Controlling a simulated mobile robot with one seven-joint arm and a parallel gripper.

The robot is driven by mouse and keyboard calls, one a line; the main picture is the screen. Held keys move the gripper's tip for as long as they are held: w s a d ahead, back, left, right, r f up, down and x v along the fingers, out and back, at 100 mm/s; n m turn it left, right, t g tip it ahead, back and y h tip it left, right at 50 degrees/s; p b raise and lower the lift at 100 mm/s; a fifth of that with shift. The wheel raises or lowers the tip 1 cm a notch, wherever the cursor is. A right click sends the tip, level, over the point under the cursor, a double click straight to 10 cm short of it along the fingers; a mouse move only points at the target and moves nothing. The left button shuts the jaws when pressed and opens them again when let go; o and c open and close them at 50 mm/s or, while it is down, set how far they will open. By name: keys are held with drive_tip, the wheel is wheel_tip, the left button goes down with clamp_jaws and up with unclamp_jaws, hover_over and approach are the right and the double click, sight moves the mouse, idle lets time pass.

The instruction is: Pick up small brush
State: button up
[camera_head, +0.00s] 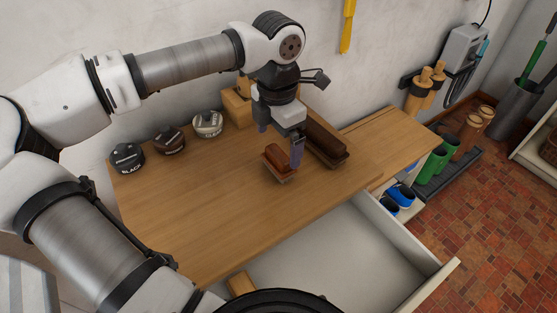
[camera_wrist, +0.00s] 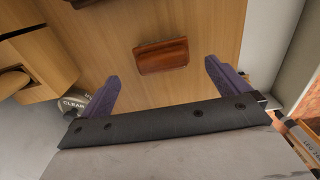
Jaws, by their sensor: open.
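The small brush (camera_head: 276,163), with a reddish-brown back and a paler edge below, lies on the wooden worktop. My gripper (camera_head: 280,142) is over it, pointing down, with the near finger covering part of its right end. In the wrist view my gripper (camera_wrist: 161,71) is open, its two purple fingers wide apart. The small brush (camera_wrist: 162,56) shows whole there, in the gap between the fingers and slightly ahead of their tips, with nothing held. I cannot tell the exact height of the fingertips above the worktop.
A larger dark brown brush (camera_head: 325,143) lies just right of the small brush. Three tins (camera_head: 168,140) and a wooden block (camera_head: 237,106) stand along the wall. An open drawer (camera_head: 345,250) juts out below the front edge. The worktop's left and front part is clear.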

sight(278, 153)
wheel_tip(278, 153, down, 4)
drive_tip(key=shift+s+d+f+p, duration=0.1)
drive_tip(key=shift+f+p, duration=0.15)
drive_tip(key=shift+p, duration=0.05)
drive_tip(key=c, duration=1.1)
drive_tip(key=shift+o, duration=0.2)
drive_tip(key=shift+r, duration=0.15)
wheel_tip(278, 153, up, 20)
drive_tip(key=shift+f, duration=0.2)
